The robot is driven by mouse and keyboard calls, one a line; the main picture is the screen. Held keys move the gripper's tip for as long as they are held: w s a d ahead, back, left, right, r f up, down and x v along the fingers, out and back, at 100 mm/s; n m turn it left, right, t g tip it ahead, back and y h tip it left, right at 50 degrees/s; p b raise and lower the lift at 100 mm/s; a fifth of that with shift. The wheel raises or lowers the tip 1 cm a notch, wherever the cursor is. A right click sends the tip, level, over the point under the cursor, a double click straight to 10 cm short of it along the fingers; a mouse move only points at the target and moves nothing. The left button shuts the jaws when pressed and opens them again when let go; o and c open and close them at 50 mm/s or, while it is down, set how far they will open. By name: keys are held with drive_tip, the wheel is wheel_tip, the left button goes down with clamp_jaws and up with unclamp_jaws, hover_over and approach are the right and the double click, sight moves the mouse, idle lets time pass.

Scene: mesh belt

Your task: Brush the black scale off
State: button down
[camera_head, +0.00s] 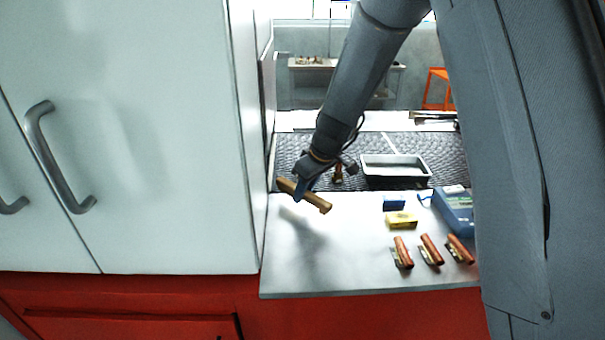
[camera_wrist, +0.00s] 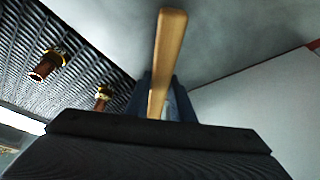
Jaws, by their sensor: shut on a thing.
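My gripper (camera_head: 303,188) is shut on a wooden bar (camera_head: 318,202), which looks like a brush handle. It is held above the grey worktop near the belt's front edge. The bar also shows in the wrist view (camera_wrist: 168,50), running up from between my fingers; no bristles can be seen. Two brass and copper fittings stand on the dark mesh belt (camera_head: 390,147), left of the bar in the wrist view: one nearer the left edge (camera_wrist: 46,65) and one closer to my gripper (camera_wrist: 103,96). Black scale on them cannot be made out.
A grey tray (camera_head: 395,180) sits on the belt. On the worktop (camera_head: 330,270) are a blue box (camera_head: 394,203), a yellow box (camera_head: 401,220), a blue case (camera_head: 455,212) and three copper-coloured pieces (camera_head: 431,249). A white cabinet (camera_head: 140,130) stands at left. The worktop's left part is clear.

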drive_tip(key=shift+r+p, duration=1.3)
drive_tip(key=shift+r, duration=1.15)
